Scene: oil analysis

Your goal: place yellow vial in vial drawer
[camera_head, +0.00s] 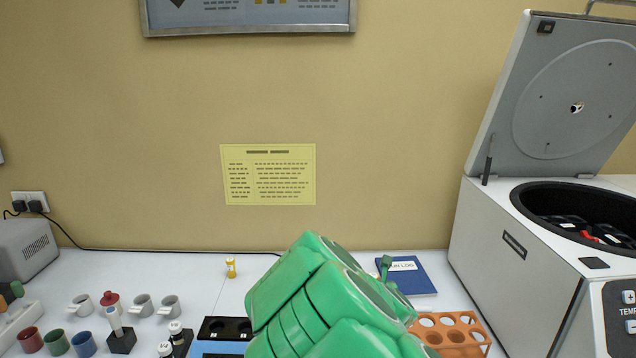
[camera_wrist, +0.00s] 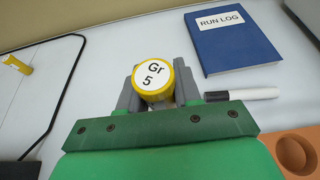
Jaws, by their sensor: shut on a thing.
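My gripper (camera_wrist: 157,92) is shut on a yellow-capped vial (camera_wrist: 153,76) marked "Gr 5". The wrist view looks down onto its cap, and the rest of the vial is hidden behind the cap. In the head view my green arm hides the held vial and the fingers. I cannot make out a vial drawer in either view.
An orange rack (camera_head: 452,324) and a blue run log book (camera_head: 408,275) lie right of my arm. A marker (camera_wrist: 242,94) lies beside the book. The open centrifuge (camera_head: 530,255) stands at right. Cups (camera_head: 85,344) and a pipette stand (camera_head: 122,341) crowd the left.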

